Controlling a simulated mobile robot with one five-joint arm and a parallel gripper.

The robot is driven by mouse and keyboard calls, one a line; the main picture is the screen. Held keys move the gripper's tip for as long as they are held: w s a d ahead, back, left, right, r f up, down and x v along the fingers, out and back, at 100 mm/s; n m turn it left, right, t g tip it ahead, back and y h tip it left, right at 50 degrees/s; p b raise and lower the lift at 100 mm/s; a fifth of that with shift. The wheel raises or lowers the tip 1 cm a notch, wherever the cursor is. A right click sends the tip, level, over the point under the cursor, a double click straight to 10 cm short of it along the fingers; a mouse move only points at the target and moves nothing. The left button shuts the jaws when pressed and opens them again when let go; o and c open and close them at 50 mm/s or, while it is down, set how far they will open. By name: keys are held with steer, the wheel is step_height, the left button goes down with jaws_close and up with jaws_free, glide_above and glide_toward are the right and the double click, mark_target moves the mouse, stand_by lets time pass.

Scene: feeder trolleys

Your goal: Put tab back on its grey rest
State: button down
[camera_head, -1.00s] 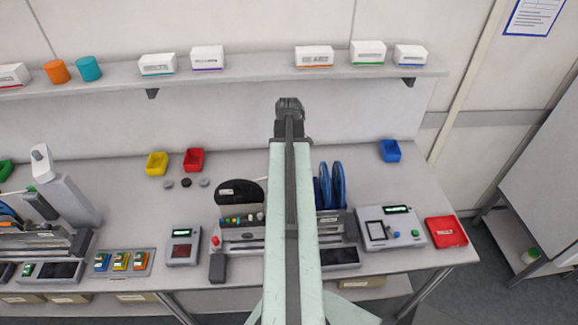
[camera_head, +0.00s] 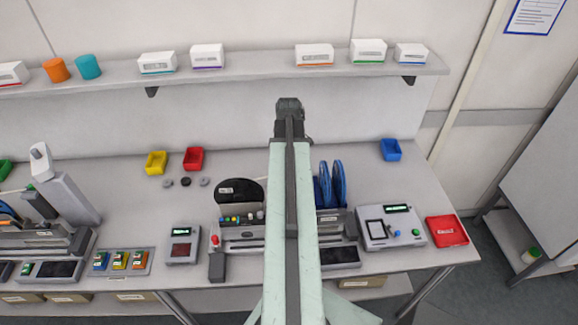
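My arm reaches from the bottom edge up over the middle of the bench, and my gripper (camera_head: 289,106) is the dark end at its top, seen from behind against the back wall. Its fingers are not distinguishable, so I cannot tell whether it is open or holds anything. I cannot pick out the tab or its grey rest for certain. A feeder unit (camera_head: 238,234) with a black reel (camera_head: 239,192), small coloured parts and blue reels (camera_head: 339,184) stands on the bench. My arm hides its middle. A red knob (camera_head: 215,240) is at its left end.
The bench (camera_head: 120,205) also holds a grey device with a screen (camera_head: 391,229), a red tray (camera_head: 446,231), small yellow (camera_head: 157,162), red (camera_head: 194,158) and blue (camera_head: 390,150) bins, and another feeder unit (camera_head: 70,200) at left. A shelf (camera_head: 260,75) with boxes runs behind.

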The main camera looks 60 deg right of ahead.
steer(key=shift+f+b, duration=0.45)
steer(key=shift+f, duration=0.05)
steer(key=c, duration=1.3)
jaws_free()
steer(key=shift+r, duration=0.1)
step_height(320, 180, up, 8)
steer(key=p, duration=0.8)
steer(key=shift+f, duration=0.2)
steer(key=shift+w, duration=0.1)
